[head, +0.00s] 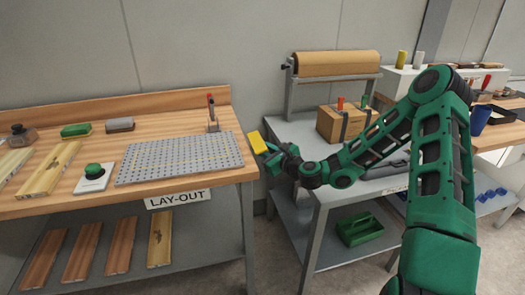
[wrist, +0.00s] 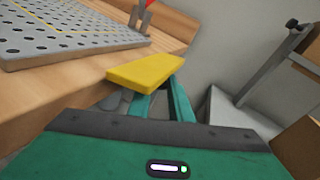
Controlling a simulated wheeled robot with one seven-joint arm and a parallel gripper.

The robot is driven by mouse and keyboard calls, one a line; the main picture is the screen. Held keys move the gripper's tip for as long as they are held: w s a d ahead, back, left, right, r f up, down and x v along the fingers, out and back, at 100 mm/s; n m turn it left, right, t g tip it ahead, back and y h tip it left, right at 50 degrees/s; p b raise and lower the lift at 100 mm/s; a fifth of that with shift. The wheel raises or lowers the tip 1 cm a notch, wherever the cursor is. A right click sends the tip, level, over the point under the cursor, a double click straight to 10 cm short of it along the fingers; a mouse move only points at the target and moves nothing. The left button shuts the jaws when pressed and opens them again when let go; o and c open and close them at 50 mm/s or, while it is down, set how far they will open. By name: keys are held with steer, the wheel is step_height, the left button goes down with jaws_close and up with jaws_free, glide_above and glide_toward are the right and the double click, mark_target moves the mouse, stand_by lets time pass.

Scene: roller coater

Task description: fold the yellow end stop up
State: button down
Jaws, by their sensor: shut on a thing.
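The yellow end stop (head: 257,142) stands up at the right end of the wooden lay-out bench (head: 225,106). In the wrist view the yellow end stop (wrist: 147,72) is a flat yellow plate beside the bench's edge, over the fingertips. My gripper (head: 272,158) is at the plate's lower part, and its green fingers in the wrist view (wrist: 160,98) are shut on it. The plate hides the fingertips and the hinge.
A grey perforated plate (head: 180,158) lies on the bench, with a red-handled tool (head: 212,112) behind it. A gap separates bench and table.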

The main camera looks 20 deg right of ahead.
mark_target(256, 139)
steer(key=r+n, duration=0.1)
steer(key=r+n+g+h, duration=0.1)
steer(key=n, duration=0.1)
steer(key=shift+w+a+r+n+h, duration=0.1)
steer(key=shift+a+r+n+h, duration=0.1)
steer(key=shift+n+h, duration=0.1)
steer(key=n, duration=0.1)
steer(key=r+n+h, duration=0.1)
steer(key=shift+a+n+g, duration=0.3)
steer(key=shift+a+n, duration=0.1)
steer(key=shift+a+r+n+h, duration=0.2)
steer(key=shift+a+n+h, duration=0.05)
steer(key=shift+n+h, duration=0.35)
steer(key=shift+a+r+n+h, duration=0.2)
steer(key=shift+n+h, duration=0.3)
steer(key=shift+n, duration=0.1)
steer(key=shift+a+r+n+g+h, duration=0.15)
steer(key=shift+a+n+g+h, duration=0.25)
steer(key=shift+n+h, duration=0.6)
steer(key=shift+a+n, duration=0.15)
steer(key=shift+n, duration=0.15)
steer(key=c, duration=1.9)
jaws_free()
steer(key=shift+a, duration=0.1)
